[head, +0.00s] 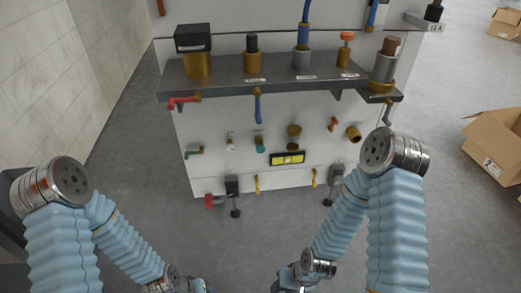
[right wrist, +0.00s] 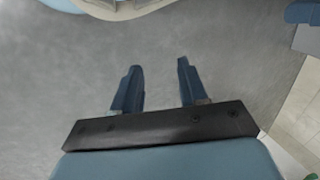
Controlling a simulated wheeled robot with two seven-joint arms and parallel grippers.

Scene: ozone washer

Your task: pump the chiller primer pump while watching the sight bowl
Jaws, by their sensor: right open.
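A white machine panel (head: 250,180) stands ahead, with a dark shelf (head: 285,88) of fittings across it. On the shelf are a brass body with a black box top (head: 199,62), a brass fitting with a black knob (head: 252,55), a blue-topped grey fitting (head: 302,52), an orange-knobbed brass fitting (head: 345,50) and a grey cylinder with a brown top (head: 384,66). I cannot tell which is the primer pump or the sight bowl. My right gripper (right wrist: 160,88) is open and empty over bare floor, away from the panel. My left gripper is outside the view.
Below the shelf are a red lever (head: 183,102), a blue lever (head: 257,107), small valves and a yellow-framed gauge (head: 287,159). Pedals (head: 232,190) sit low on the panel. A cardboard box (head: 497,145) lies right. Floor before the panel is clear.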

